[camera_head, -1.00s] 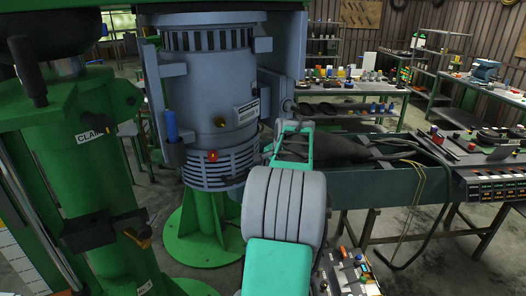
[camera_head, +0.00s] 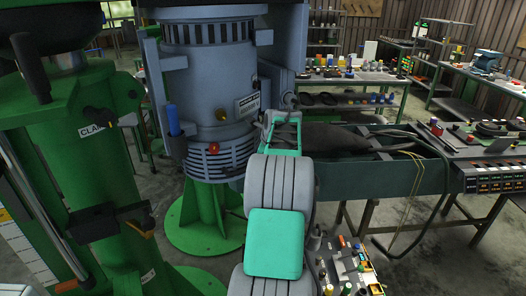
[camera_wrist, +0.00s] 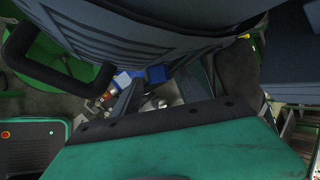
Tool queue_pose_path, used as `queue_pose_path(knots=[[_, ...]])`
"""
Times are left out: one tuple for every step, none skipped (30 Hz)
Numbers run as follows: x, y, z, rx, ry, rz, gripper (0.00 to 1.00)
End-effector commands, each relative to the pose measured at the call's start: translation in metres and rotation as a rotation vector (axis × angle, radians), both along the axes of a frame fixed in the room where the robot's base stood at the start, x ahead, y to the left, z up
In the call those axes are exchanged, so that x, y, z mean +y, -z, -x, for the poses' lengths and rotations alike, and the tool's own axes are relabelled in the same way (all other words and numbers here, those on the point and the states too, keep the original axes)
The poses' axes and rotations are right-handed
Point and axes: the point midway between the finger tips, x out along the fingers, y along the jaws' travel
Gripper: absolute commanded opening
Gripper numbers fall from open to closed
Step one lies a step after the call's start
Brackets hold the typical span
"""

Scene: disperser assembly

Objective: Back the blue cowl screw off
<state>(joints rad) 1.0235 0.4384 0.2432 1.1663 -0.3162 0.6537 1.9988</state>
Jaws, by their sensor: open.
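The grey ribbed housing, the cowl (camera_head: 205,80), hangs in the green machine in the head view. A blue upright cylinder (camera_head: 172,120) sits at its left side in a grey bracket; I cannot tell whether it is the cowl screw. In the wrist view a small dark blue block (camera_wrist: 155,74) shows just under the curved grey housing (camera_wrist: 165,35). My gripper (camera_wrist: 155,88) is open below the housing there, close to the blue block; contact cannot be told. In the head view my arm hides its fingers, at the housing's right side.
A red knob (camera_head: 213,147) and a brass knob (camera_head: 221,115) stand out from the housing. A green column (camera_head: 75,170) stands at left. A dark green bench (camera_head: 380,185) runs at right. A black looped handle (camera_wrist: 45,50) is at the wrist view's upper left.

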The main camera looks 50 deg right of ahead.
Motion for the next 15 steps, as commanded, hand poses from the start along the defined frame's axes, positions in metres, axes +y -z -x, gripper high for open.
queue_pose_path(knots=[[-0.0006, 0.0012, -0.0008, 0.000, 0.000, 0.000, 0.51], [-0.0008, 0.0017, -0.0009, 0.000, 0.000, 0.000, 0.51], [-0.0009, 0.0020, -0.0009, 0.000, 0.000, 0.000, 0.51], [-0.0009, 0.0021, -0.0008, 0.000, 0.000, 0.000, 0.51], [-0.0009, 0.0021, -0.0007, 0.001, 0.001, 0.000, 0.51], [-0.0009, 0.0021, -0.0006, 0.001, 0.001, 0.000, 0.51], [-0.0009, 0.0020, -0.0006, 0.001, 0.001, 0.000, 0.51], [-0.0009, 0.0021, -0.0005, 0.001, 0.001, 0.000, 0.49], [-0.0009, 0.0020, -0.0003, 0.001, 0.001, 0.000, 0.46], [-0.0009, 0.0020, -0.0003, 0.001, 0.001, 0.000, 0.43], [-0.0009, 0.0020, -0.0003, 0.001, 0.001, 0.000, 0.41], [-0.0010, 0.0019, -0.0002, 0.001, 0.001, 0.000, 0.37], [-0.0010, 0.0019, -0.0002, 0.001, 0.001, 0.000, 0.35], [-0.0010, 0.0019, -0.0002, 0.001, 0.001, 0.000, 0.32], [-0.0010, 0.0019, -0.0001, 0.001, 0.001, 0.000, 0.29]])
